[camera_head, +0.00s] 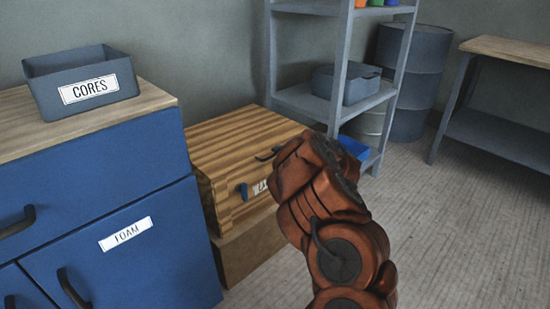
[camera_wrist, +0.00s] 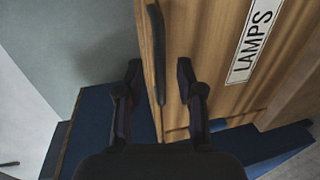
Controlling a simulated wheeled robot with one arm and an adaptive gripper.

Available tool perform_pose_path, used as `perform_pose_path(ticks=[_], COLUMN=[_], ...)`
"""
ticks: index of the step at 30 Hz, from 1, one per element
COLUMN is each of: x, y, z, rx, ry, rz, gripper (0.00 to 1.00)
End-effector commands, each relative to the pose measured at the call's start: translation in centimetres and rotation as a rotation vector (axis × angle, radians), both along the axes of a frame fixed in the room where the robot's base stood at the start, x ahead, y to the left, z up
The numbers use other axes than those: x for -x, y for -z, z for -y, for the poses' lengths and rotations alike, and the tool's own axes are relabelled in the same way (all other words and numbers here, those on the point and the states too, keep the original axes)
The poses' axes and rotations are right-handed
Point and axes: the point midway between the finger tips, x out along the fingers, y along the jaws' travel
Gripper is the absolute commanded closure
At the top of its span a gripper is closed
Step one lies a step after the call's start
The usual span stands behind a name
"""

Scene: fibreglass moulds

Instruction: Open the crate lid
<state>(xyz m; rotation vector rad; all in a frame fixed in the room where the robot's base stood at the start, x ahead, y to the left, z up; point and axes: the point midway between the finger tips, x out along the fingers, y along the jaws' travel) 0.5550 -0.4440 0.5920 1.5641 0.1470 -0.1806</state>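The wooden crate (camera_head: 226,196) stands between the blue cabinet and the grey shelf. Its slatted lid (camera_head: 240,135) lies flat and closed on top. In the wrist view the handle (camera_wrist: 157,45) stands out near a LAMPS label (camera_wrist: 252,48). My gripper (camera_wrist: 159,72) is open, one finger on each side of the handle, with visible gaps. I cannot tell its depth relative to the handle. My arm hides the gripper fingers and part of the crate front in the head view.
A blue cabinet (camera_head: 105,180) stands close at the left, with a grey CORES bin (camera_head: 85,82) on top. A grey shelf (camera_head: 315,103) stands right behind the crate. The floor (camera_head: 455,225) at right is clear.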

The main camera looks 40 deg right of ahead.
Motion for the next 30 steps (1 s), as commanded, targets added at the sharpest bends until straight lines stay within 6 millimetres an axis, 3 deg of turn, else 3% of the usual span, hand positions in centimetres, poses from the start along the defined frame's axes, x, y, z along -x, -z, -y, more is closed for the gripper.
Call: perform_pose_path(ticks=[6,14,25,30], x=[-2.1,-2.3,-2.3,-2.3], y=[0.5,0.5,0.5,0.5], z=[0.0,0.1,0.0,0.0], rx=[0.0,0.0,0.0,0.0], ry=[-0.001,0.001,0.0,0.0], rz=[0.0,0.0,0.0,0.0], gripper=[0.63,0.63,0.99,1.0])
